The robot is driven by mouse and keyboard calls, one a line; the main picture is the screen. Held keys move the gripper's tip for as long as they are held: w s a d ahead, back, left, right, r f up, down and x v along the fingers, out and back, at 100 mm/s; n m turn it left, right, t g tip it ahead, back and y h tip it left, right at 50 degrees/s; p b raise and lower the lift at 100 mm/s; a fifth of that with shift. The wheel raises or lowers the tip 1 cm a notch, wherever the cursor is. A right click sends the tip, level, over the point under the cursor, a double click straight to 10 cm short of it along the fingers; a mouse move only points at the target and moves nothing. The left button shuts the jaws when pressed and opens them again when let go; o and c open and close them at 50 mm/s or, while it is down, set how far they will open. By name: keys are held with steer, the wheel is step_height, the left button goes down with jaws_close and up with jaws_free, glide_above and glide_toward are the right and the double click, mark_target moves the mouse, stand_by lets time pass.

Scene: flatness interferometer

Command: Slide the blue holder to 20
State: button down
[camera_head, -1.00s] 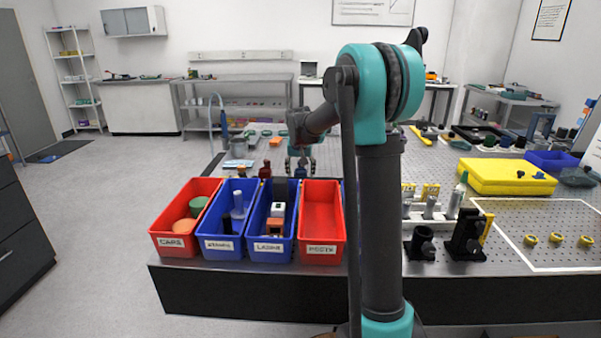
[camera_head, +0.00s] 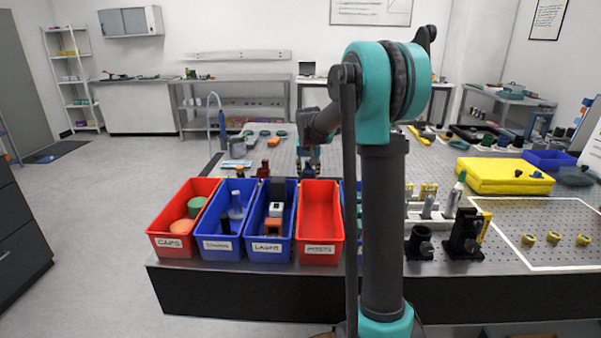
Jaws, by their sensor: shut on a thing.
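My gripper (camera_head: 308,158) is at the far side of the bins, low over the metal table, small and partly screened by my own arm. It is shut on the blue holder (camera_head: 310,171), a small dark blue piece just behind the red bin. Most of the holder is hidden by the fingers and the bin. A dark red holder (camera_head: 264,169) stands to its left, apart from it. The scale and its 20 mark cannot be made out in this view.
In front stand a red caps bin (camera_head: 160,241), two blue bins (camera_head: 204,242) and an empty red posts bin (camera_head: 319,225). Right of my arm are black mounts (camera_head: 465,236), a bottle (camera_head: 456,193) and a yellow case (camera_head: 504,175). Open table lies behind the gripper.

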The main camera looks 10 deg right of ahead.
steer(key=shift+d, duration=0.1)
steer(key=c, duration=0.9)
jaws_free()
steer(key=v, duration=1.2)
steer(key=shift+s, duration=0.15)
